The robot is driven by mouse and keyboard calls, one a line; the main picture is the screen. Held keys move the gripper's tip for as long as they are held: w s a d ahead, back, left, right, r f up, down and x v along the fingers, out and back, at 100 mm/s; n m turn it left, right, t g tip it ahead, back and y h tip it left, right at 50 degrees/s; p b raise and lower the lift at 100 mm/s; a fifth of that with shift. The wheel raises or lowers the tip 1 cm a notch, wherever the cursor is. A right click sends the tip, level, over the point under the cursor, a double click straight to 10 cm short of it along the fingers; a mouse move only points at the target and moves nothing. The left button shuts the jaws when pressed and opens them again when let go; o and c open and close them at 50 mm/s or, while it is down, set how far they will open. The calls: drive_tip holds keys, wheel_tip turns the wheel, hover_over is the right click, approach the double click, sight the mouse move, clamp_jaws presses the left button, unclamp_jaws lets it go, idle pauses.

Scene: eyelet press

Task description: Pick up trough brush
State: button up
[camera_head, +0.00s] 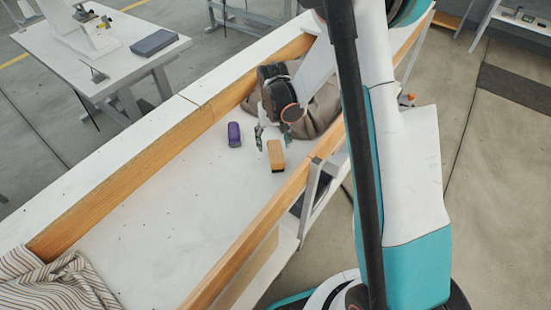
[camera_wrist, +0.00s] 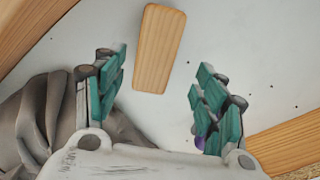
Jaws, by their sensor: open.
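My gripper (camera_head: 272,134) is open and empty, just beyond the block in the head view. In the wrist view my gripper (camera_wrist: 162,85) has clear space between its fingers and the block, and no contact shows.
A purple block (camera_head: 234,134) lies left of my gripper; part shows behind the right finger (camera_wrist: 199,145). Grey-brown cloth (camera_head: 322,108) is bunched close by. Wooden side boards (camera_head: 130,180) edge the trough. Striped cloth (camera_head: 60,287) lies at the near left end. The trough's middle is clear.

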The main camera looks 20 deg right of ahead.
sight(276, 151)
drive_tip(key=f+b, duration=0.1)
drive_tip(key=f, duration=0.2)
drive_tip(key=f+b, duration=0.1)
drive_tip(key=f, duration=0.1)
drive_tip(key=shift+s+d+b, duration=0.3)
drive_tip(key=shift+s+b, duration=0.05)
drive_tip(key=shift+f, duration=0.5)
drive_tip(key=shift+r, duration=0.1)
drive_tip(key=c, duration=1.3)
wheel_tip(276, 151, up, 20)
drive_tip(key=p, duration=0.7)
